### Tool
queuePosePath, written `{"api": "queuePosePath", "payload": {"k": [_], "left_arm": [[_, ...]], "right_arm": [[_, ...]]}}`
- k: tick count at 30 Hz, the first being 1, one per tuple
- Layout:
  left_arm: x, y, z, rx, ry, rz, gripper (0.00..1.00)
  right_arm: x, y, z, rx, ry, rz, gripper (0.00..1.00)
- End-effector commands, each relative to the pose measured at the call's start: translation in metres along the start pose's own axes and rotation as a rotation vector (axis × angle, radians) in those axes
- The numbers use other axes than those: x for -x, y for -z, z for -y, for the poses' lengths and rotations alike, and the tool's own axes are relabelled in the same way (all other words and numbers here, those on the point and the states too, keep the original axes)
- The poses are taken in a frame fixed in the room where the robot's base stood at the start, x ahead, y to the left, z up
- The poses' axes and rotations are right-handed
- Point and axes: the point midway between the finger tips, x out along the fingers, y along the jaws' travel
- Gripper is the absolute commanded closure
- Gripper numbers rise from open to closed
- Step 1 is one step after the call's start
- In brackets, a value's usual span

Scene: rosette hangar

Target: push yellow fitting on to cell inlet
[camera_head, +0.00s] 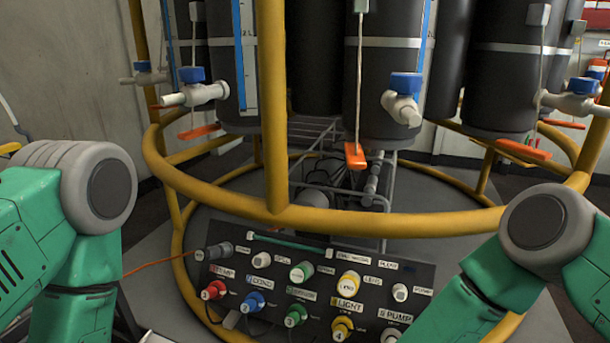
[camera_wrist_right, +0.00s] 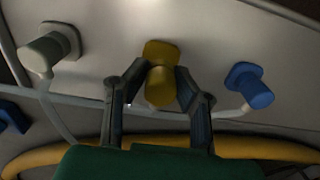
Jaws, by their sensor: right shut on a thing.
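In the right wrist view my right gripper (camera_wrist_right: 160,86) is shut on a yellow fitting (camera_wrist_right: 161,88), with one finger on each side of its rounded body. A yellow square-edged part (camera_wrist_right: 160,52) shows directly behind it, against a pale surface. I cannot tell whether the two are pushed together or apart. No label for the cell inlet is readable in that view. In the head view my right arm comes in at the right, and its gripper is out of the picture. My left gripper is also out of the picture; only its arm shows at the left.
A blue fitting (camera_wrist_right: 249,85) and a grey-green one (camera_wrist_right: 48,48) flank the held fitting. A yellow rail (camera_wrist_right: 245,147) runs below it. The head view shows a yellow tubular frame (camera_head: 278,140), dark tanks (camera_head: 385,85) with blue-handled valves, and a dark labelled panel (camera_head: 318,310) with coloured connectors.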

Motion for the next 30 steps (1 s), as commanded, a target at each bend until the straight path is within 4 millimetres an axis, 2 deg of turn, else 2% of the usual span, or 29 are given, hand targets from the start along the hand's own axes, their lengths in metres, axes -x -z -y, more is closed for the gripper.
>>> {"api": "queuePosePath", "payload": {"k": [30], "left_arm": [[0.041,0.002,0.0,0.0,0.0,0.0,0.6]], "right_arm": [[0.043,0.0,0.0,0.0,0.0,0.0,1.0]]}}
